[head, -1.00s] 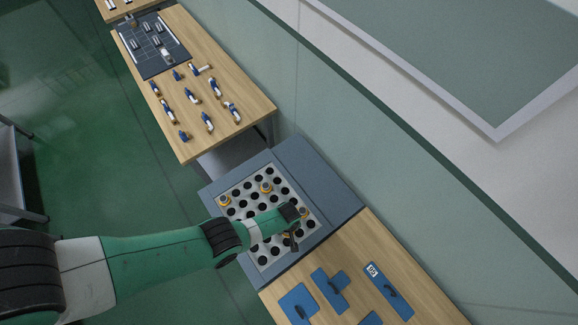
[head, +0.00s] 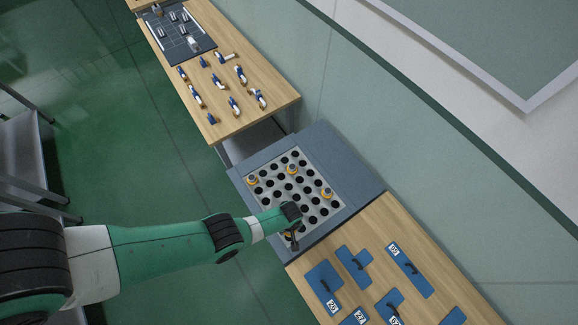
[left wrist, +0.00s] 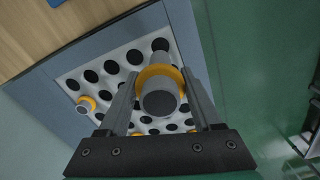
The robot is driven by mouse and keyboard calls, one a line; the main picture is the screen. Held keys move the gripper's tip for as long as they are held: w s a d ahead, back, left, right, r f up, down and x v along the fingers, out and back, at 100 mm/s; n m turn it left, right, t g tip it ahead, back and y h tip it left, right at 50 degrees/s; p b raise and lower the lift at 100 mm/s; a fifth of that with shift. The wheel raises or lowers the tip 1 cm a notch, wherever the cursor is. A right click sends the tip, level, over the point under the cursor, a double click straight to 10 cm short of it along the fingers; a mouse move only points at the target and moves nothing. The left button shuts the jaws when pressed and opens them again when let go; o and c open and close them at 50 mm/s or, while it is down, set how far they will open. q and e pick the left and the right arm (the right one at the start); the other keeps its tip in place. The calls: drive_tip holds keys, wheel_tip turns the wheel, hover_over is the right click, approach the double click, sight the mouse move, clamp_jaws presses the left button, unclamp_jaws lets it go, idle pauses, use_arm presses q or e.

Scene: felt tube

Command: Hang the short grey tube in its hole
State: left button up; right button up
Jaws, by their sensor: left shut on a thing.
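My left gripper (head: 291,241) is over the front edge of the white plate with rows of dark holes (head: 338,203). In the left wrist view, the left gripper (left wrist: 159,74) is shut on a short grey tube (left wrist: 160,101) with a yellow collar (left wrist: 158,73). The tube is seen end-on between the fingers, with the holes behind it. In the head view the held tube is mostly hidden by the gripper. My right gripper is not in view.
Other yellow-collared tubes stand in the plate, at its left (head: 252,181), back (head: 279,170) and right (head: 327,193). A blue-grey frame (head: 345,165) surrounds the plate. Blue panels with handles (head: 411,270) lie on wood at right. Small blue-and-white parts (head: 219,82) lie on the far table.

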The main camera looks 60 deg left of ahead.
use_arm(q)
drive_tip(key=shift+n, duration=0.6)
drive_tip(key=shift+f+b, duration=1.05)
